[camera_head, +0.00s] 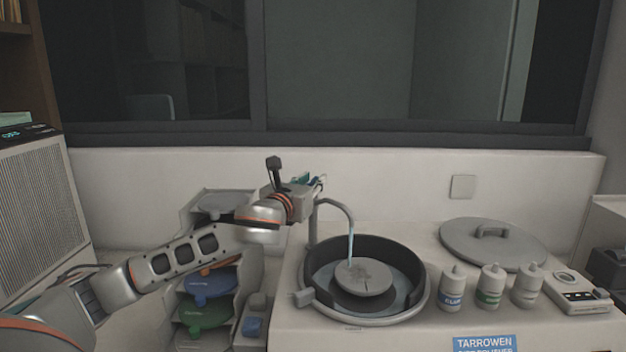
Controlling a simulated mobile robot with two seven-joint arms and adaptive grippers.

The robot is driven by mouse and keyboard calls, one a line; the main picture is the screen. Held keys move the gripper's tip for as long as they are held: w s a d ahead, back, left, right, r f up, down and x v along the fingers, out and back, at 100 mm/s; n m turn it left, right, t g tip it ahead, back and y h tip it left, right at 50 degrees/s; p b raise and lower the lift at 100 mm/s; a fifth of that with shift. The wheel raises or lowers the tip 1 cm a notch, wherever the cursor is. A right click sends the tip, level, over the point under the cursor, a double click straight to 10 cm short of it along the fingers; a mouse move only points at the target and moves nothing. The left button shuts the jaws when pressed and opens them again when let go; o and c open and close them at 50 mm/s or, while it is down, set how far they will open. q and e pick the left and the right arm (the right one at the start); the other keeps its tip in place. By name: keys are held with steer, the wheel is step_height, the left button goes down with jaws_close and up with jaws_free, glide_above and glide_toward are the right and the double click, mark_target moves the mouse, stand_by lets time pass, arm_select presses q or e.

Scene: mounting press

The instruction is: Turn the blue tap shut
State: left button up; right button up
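A thin grey tap pipe (313,222) rises at the back left of a round polishing bowl and curves over it. A pale stream of water (350,249) runs from its spout onto the grey disc (365,277) in the bowl. My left arm reaches in from the left. My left gripper (319,184) is at the top of the tap pipe, pointing right. Small blue and green bits show around its fingers; I cannot tell clearly which is the tap's handle. The fingers are too small to tell open from shut. My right gripper is not in view.
The dark round bowl (421,292) is set in the white bench. Right of it stand several bottles, including a blue-labelled one (452,288), a grey lid (493,256) and a control box (577,293). A rack with coloured discs (208,283) stands left, under my arm.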

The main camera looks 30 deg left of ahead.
arm_select(q)
steer(key=shift+w, duration=0.25)
steer(key=shift+c, duration=0.3)
jaws_close()
